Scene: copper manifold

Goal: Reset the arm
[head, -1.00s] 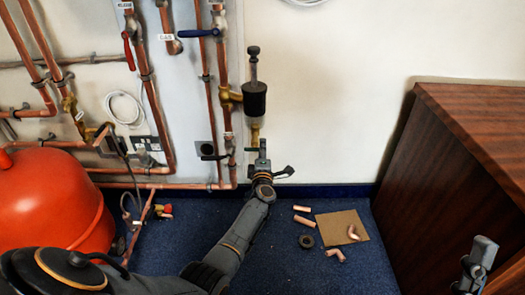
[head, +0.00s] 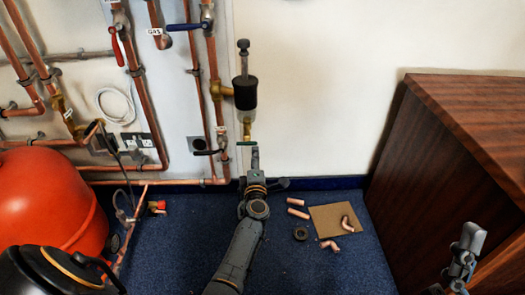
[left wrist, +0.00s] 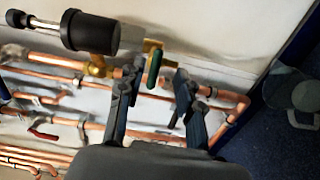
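My left gripper (head: 254,158) is just below a small brass valve (head: 247,126) with a green lever (head: 247,143). In the left wrist view, the fingers of my left gripper (left wrist: 155,78) are spread apart with nothing held between them. The green lever (left wrist: 154,67) shows beyond the gap between the fingertips. The brass valve hangs under a black and clear cylinder (head: 245,94) on the wall pipework. My right gripper (head: 468,248) is at the lower right in front of the wooden cabinet; its fingers are too unclear to judge.
Copper pipes (head: 143,95) with red and blue levers cover the wall at left. A red tank (head: 45,205) stands on the floor. Copper fittings (head: 298,213) and a brown board (head: 325,220) lie on the blue carpet. A wooden cabinet (head: 450,170) stands at right.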

